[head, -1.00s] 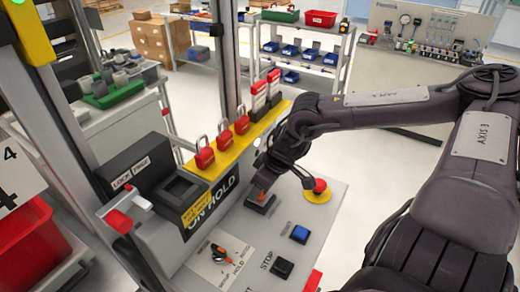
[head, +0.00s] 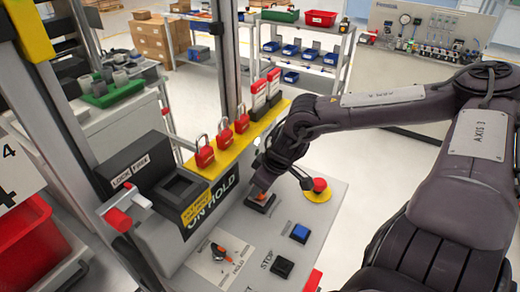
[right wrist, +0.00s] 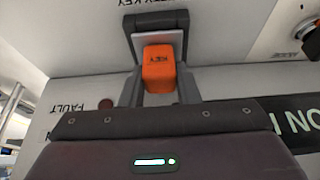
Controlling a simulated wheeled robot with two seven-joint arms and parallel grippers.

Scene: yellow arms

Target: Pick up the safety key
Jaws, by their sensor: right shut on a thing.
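The safety key is an orange block marked KEY (right wrist: 158,62), upside down in the right wrist view. It sits at a dark holder (right wrist: 157,22) on the grey panel; whether it is fully seated there I cannot tell. In the head view the key (head: 257,194) is a small orange patch above the black holder (head: 261,204), mostly hidden by my gripper. My right gripper (head: 262,181) is shut on the key, one finger on each side, as the right wrist view (right wrist: 160,88) shows. My left gripper is not in view.
A red emergency button (head: 319,185) on a yellow base stands just right of my gripper. Red padlocks (head: 204,153) line the yellow strip behind. A blue button (head: 300,233), black button (head: 282,267) and rotary selector (head: 218,252) are nearer on the panel.

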